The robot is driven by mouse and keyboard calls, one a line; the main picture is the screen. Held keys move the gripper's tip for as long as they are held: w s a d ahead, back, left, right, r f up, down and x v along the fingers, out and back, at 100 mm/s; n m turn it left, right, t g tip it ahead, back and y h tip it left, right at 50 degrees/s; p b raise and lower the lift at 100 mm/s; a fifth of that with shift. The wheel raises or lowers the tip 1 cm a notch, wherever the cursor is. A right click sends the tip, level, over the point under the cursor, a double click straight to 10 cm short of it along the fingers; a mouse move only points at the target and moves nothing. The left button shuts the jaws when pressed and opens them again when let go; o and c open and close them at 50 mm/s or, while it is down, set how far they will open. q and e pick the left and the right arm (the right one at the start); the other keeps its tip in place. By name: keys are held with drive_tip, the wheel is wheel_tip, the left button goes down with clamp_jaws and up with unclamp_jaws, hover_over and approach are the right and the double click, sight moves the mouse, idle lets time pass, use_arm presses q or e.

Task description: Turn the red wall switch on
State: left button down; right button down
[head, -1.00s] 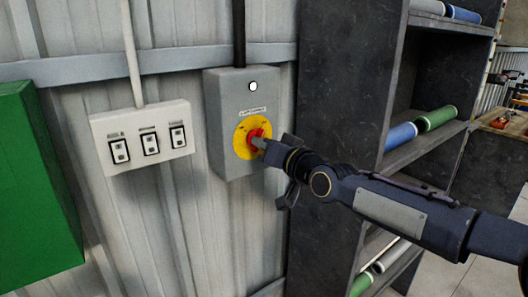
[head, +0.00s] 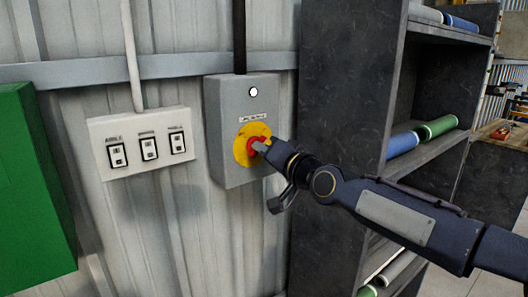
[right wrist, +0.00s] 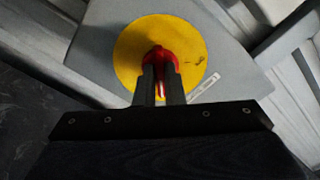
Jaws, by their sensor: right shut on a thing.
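The red wall switch (head: 254,146) is a rotary knob on a yellow round plate (head: 243,150), on the front of a grey box (head: 226,108) fixed to the wall. A small white round lamp (head: 253,92) and a label are above the plate. My right gripper (head: 262,148) is at the knob, its fingers shut on it. In the right wrist view the two dark fingers (right wrist: 160,88) close on either side of the red knob (right wrist: 160,56), hiding part of it. My left gripper is not in view.
A white panel with several rocker switches (head: 145,143) is left of the grey box. A green cabinet (head: 32,190) stands at far left. A dark shelf unit (head: 342,85) with blue and green rolls (head: 436,128) stands close on the right, behind my right arm.

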drive_tip(key=c, duration=1.5)
unclamp_jaws()
drive_tip(key=b+v, duration=0.5)
drive_tip(key=v, duration=0.3)
drive_tip(key=shift+a+f, duration=0.1)
